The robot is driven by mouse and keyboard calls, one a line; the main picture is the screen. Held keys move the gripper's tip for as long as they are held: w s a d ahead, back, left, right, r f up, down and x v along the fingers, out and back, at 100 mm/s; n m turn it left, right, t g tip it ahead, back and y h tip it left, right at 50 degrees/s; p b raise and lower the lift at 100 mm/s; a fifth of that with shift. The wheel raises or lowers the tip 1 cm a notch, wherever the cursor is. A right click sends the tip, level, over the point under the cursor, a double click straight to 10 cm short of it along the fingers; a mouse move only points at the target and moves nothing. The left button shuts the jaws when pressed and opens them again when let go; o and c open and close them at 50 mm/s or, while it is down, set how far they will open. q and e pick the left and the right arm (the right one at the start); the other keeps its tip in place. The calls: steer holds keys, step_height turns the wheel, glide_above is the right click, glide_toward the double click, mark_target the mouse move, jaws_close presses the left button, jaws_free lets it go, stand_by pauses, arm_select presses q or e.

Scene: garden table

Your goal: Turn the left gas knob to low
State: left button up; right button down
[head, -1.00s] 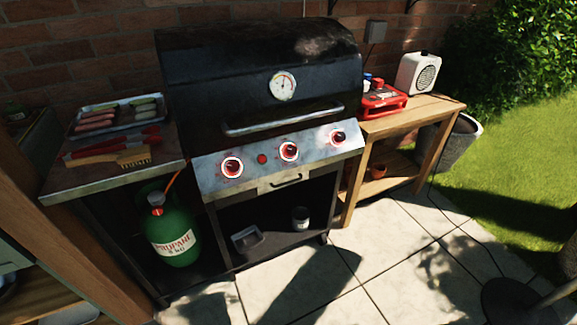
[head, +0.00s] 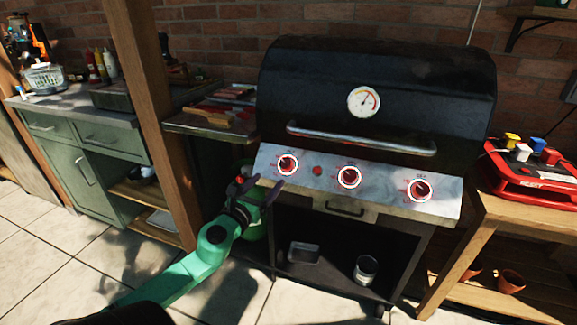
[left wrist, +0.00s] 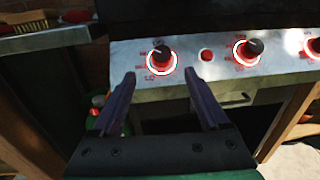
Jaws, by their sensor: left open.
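The left gas knob (head: 287,164) is a dark knob with a lit red and white ring, at the left end of the grill's silver control panel (head: 390,187). It also shows in the left wrist view (left wrist: 161,56), just beyond my fingertips. My left gripper (head: 263,184) is open and empty, just below and left of the knob, apart from it. In the left wrist view its two fingers (left wrist: 160,85) are spread, with the knob above the gap between them. The middle knob (head: 349,177) and right knob (head: 419,190) also have lit rings. My right gripper is not in view.
A red igniter button (head: 317,171) sits between the left and middle knobs. The lid handle (head: 360,140) runs above the panel. A side shelf (head: 195,125) with tools is left of the grill, with a green gas bottle (head: 254,222) below. A wooden post (head: 160,120) stands further left.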

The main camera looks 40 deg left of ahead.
mark_target(284, 163)
arm_select(q)
steer(key=x, duration=1)
steer(key=shift+w+d, duration=0.1)
steer(key=shift+d, duration=0.05)
jaws_close()
